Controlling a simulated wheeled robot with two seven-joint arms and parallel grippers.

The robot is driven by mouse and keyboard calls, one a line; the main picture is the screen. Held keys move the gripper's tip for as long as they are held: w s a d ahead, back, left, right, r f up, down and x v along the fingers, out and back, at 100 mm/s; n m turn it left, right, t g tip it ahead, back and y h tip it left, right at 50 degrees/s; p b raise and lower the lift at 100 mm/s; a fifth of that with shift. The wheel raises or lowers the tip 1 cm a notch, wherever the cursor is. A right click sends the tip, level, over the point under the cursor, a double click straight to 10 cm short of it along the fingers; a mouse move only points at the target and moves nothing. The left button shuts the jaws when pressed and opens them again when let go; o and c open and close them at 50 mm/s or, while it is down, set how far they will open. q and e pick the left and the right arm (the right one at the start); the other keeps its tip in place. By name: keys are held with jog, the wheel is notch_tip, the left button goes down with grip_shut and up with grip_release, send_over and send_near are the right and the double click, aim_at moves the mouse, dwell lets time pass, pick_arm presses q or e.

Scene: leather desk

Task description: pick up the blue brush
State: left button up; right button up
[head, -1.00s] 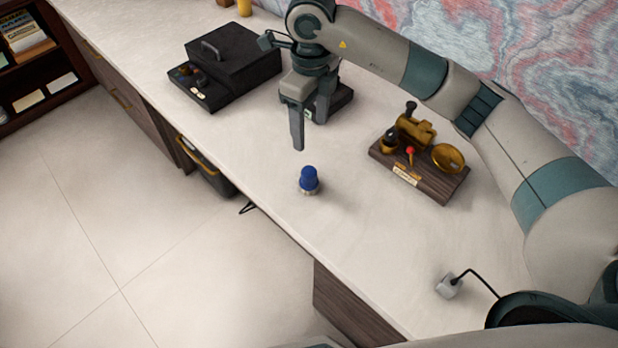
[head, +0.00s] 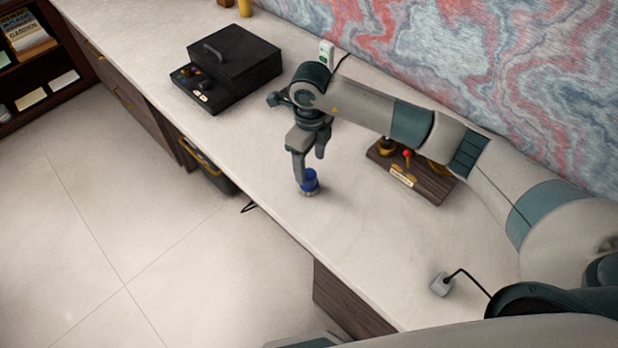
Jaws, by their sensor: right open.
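The blue brush (head: 310,182) is a small blue knob-shaped piece with a pale, bristle-like base. It stands upright on the pale desk (head: 345,245) near its front edge. My right gripper (head: 311,172) points down at the brush and is open. One finger is in front of the brush's left side and hides part of it; the other finger is above and to the right. I cannot tell whether either finger touches it. My left gripper is not in view.
A black box (head: 235,60) stands farther back on the left. A wooden stand with brass pieces (head: 415,180) is to the right, partly behind my arm. A grey plug with a cable (head: 442,285) lies at the front right. The desk in front of the stand is clear.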

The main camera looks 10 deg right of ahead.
aim_at(308, 173)
jog(key=shift+f, duration=0.5)
jog(key=shift+s+a+f+p, duration=0.15)
jog(key=shift+f+p, duration=0.25)
jog(key=shift+p, duration=0.15)
notch_tip(308, 173, down, 4)
jog(key=shift+s+a+r+p, duration=0.1)
jog(key=shift+s+a+p, duration=0.05)
jog(key=shift+p, duration=0.85)
jog(key=shift+f, duration=0.3)
jog(key=c, duration=1.1)
